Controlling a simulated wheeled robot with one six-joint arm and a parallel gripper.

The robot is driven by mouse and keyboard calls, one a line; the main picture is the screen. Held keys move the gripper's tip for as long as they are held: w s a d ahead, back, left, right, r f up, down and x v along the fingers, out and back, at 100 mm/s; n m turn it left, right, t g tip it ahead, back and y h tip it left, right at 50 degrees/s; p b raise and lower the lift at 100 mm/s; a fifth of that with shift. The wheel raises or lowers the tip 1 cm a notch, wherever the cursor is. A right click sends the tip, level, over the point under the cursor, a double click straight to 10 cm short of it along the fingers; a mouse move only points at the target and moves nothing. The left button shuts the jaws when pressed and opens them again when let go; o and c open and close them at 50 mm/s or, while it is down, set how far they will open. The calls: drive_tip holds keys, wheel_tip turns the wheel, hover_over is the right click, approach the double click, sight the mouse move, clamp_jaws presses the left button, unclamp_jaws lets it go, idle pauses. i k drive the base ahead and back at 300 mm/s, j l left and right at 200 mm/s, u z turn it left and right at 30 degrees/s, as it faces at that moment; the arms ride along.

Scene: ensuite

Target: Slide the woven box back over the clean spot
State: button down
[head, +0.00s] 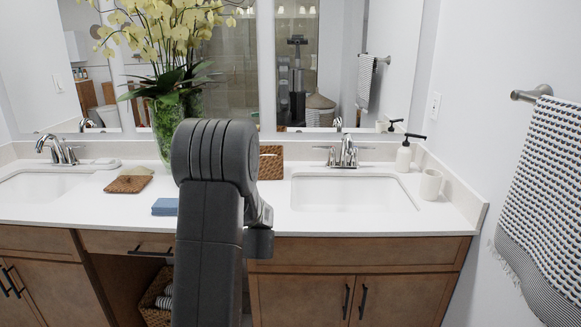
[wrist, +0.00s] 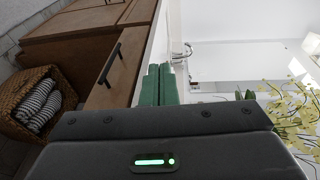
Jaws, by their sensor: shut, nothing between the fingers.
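A brown woven box (head: 271,164) stands at the back of the white counter, left of the right sink. My arm hides its left part in the head view. I cannot make out a clean spot on the counter. A folded blue cloth (head: 165,207) lies near the front edge, left of my arm. My gripper (wrist: 159,70) shows in the wrist view as two green fingers close together, shut and empty, near the counter's front edge. In the head view my arm hides it.
A low woven tray (head: 128,184) lies by the left sink (head: 40,186). A vase of yellow flowers (head: 166,125) stands behind. A soap dispenser (head: 404,155) and white cup (head: 431,184) stand right of the right sink (head: 345,193). A basket (wrist: 35,105) sits below the counter.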

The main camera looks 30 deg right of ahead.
sight(271, 167)
drive_tip(key=i+l+z, duration=0.25)
drive_tip(key=z, duration=0.25)
drive_tip(key=i+l+z, duration=0.3)
drive_tip(key=i, duration=0.15)
drive_tip(key=i+z, duration=0.25)
drive_tip(key=i, duration=0.25)
